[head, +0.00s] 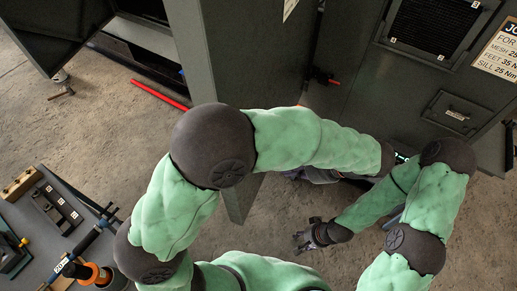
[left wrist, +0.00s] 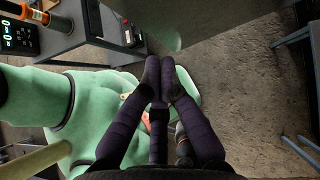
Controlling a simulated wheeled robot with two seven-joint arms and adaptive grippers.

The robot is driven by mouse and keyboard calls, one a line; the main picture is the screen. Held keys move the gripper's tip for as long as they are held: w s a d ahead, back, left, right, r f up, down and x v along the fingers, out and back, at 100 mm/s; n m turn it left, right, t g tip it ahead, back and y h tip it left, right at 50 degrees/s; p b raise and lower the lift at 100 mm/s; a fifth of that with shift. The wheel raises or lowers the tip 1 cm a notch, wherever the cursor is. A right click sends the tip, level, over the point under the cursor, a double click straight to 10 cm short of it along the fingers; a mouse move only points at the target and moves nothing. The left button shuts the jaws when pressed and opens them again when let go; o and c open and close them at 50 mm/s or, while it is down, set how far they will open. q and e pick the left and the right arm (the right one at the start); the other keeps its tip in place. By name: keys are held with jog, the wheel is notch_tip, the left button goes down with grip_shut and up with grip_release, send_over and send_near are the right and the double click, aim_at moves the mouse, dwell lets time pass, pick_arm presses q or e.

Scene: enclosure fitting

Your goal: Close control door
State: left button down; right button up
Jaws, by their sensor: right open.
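A tall dark grey door panel (head: 228,60) stands swung out from the enclosure in the middle of the head view, its lower part partly behind my left arm. I cannot read a label showing it is the control door. My left gripper (head: 308,175) is to the right of this panel, mostly hidden under my left forearm. In the left wrist view its fingertips (left wrist: 159,72) are together with nothing visible between them, near a grey panel edge (left wrist: 178,40). My right gripper (head: 303,240) is open and empty, low over the floor, right of the panel's lower end.
Another dark door (head: 50,32) stands open at upper left. A red bar (head: 160,95) lies near the enclosure. A cabinet face with a vent (head: 432,25) and red-tipped latch (head: 326,80) is at right. A tool table (head: 50,245) is at lower left.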

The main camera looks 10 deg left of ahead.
pick_arm(q)
jog(key=w+a+f+b, duration=0.1)
jog(key=a+f, duration=0.5)
jog(key=a, duration=0.5)
jog(key=shift+w+f, duration=0.35)
jog(key=shift+w, duration=0.05)
